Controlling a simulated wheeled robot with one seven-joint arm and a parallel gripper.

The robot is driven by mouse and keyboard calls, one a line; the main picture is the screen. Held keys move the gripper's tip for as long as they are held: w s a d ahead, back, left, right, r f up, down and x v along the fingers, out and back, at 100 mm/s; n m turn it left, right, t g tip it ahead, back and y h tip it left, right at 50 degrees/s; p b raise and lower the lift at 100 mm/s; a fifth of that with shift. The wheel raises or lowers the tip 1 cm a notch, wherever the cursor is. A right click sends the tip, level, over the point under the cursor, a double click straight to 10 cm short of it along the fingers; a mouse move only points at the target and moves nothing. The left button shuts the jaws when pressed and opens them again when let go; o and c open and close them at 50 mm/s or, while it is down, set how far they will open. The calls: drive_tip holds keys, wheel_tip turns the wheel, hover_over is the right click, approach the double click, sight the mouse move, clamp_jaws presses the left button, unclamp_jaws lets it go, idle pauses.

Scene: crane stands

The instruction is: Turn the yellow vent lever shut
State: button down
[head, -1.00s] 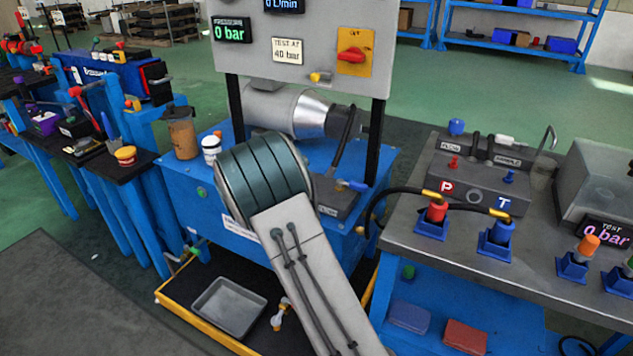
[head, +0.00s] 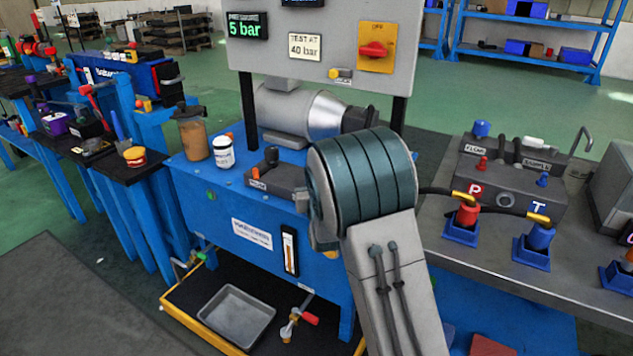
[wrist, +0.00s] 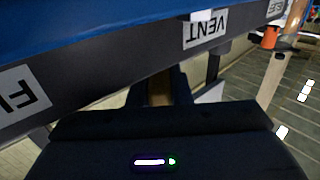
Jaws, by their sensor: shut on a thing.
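My gripper (wrist: 160,92) shows in the wrist view below the dark edge of the blue power unit, close to the white VENT label (wrist: 207,28). Its fingers are shut on a narrow, dull brownish-yellow piece (wrist: 159,88), which fits the yellow vent lever. The lever's angle is hard to tell, as most of it is hidden. In the head view my own arm hides the gripper and the lever. The pressure display (head: 245,27) on the grey panel (head: 300,60) reads 5 bar.
The blue power unit (head: 205,195) carries a motor (head: 290,110), a brown bottle (head: 193,135) and a white jar (head: 223,152). A grey tray (head: 235,315) and a red-handled valve (head: 300,320) are below. The grey bench (head: 470,255) with red P and blue T couplings stands right.

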drive_tip(key=shift+w+r, duration=0.1)
drive_tip(key=shift+r, duration=0.1)
drive_tip(key=c, duration=1.3)
unclamp_jaws()
drive_tip(key=shift+f, duration=0.1)
drive_tip(key=s, duration=0.9)
drive_tip(key=s+d+p, duration=0.1)
drive_tip(key=s, duration=0.3)
drive_tip(key=shift+s, duration=0.35)
